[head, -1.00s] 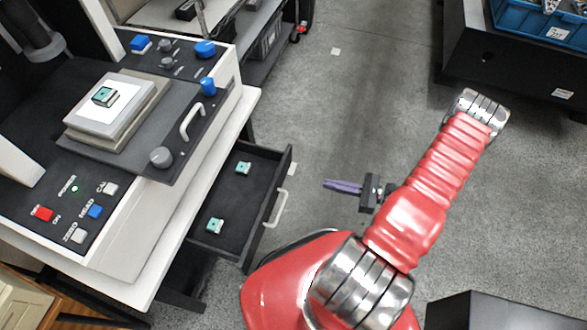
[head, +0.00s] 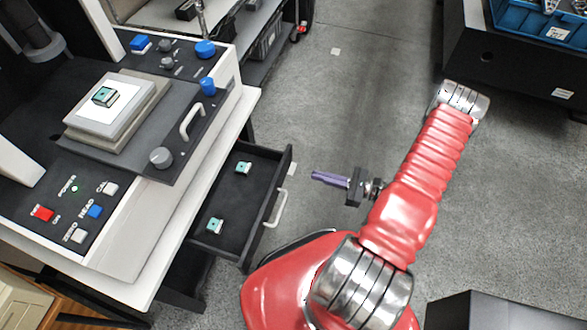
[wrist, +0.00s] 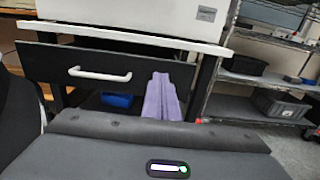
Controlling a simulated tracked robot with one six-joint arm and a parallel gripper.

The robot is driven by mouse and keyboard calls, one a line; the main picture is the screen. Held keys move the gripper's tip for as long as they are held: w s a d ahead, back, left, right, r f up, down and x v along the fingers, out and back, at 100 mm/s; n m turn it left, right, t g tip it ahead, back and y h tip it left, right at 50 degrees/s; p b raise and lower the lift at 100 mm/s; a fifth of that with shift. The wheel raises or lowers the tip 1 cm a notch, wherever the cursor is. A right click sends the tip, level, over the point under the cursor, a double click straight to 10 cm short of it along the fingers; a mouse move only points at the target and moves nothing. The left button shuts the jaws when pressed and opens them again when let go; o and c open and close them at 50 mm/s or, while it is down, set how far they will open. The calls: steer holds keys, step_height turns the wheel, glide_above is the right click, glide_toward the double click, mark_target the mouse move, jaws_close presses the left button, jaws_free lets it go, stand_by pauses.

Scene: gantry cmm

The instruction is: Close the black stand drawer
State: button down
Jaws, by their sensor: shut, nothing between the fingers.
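The black stand drawer (head: 237,235) is pulled out from under the white-topped stand in the head view, with its white handle (head: 277,209) on the front. Two small teal parts lie in it, one toward the back (head: 243,168) and one toward the front (head: 215,226). My gripper (head: 314,177) has purple fingers, shut and empty, pointing left at the drawer front with a gap between. In the wrist view the drawer front (wrist: 40,62) and handle (wrist: 99,74) are at left, and my fingers (wrist: 161,84) show to the right of the handle.
The measuring machine (head: 130,120) stands on the white stand top (head: 140,296). A shelf with a grey bin (wrist: 280,105) is at right in the wrist view. A black cabinet with a blue crate (head: 530,28) is at the upper right. The floor (head: 345,90) around my gripper is clear.

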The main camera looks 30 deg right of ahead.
mark_target(284, 166)
steer(key=x, duration=0.9)
steer(key=shift+w+a, duration=0.2)
steer(key=shift+w, duration=0.1)
